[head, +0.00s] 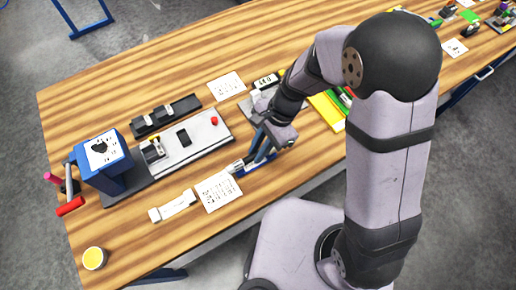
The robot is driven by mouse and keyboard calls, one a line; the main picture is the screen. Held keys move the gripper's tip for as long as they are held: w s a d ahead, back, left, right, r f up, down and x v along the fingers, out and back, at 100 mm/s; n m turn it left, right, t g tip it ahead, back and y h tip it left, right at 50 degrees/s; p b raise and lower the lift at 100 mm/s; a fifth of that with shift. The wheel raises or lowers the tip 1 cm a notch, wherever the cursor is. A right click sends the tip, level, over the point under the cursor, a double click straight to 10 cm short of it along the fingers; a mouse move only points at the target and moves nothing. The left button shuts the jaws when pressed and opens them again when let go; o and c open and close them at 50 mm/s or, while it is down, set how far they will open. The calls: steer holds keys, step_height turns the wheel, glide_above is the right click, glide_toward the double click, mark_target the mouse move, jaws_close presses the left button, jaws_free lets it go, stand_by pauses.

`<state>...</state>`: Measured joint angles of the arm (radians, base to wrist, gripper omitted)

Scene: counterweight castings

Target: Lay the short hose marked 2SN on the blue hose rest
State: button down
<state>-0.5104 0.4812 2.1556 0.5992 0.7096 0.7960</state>
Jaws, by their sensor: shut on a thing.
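My gripper (262,153) is low over the front middle of the table, pointing down. It is shut on a short hose, of which a silvery end fitting (236,167) shows at the left of the fingers. The rest of the hose is hidden or too small to make out, and no 2SN mark is readable. The blue hose rest (262,168) appears as a blue strip directly below the gripper, near the table's front edge. I cannot tell whether the hose touches the rest or hangs just above it.
A printed white sheet (218,191) lies left of the rest, with a whitish bar (172,206) beyond it. A grey fixture (190,145) and a blue box-like stand (104,160) are farther left. A yellow cup (94,258) stands at the front left corner. A yellow-green tray (328,108) is to the right.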

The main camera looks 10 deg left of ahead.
steer(key=shift+f+b, duration=0.45)
steer(key=shift+f, duration=0.2)
steer(key=c, duration=1.6)
jaws_free()
steer(key=shift+r, duration=0.1)
steer(key=shift+r+p, duration=3.45)
steer(key=shift+p, duration=0.1)
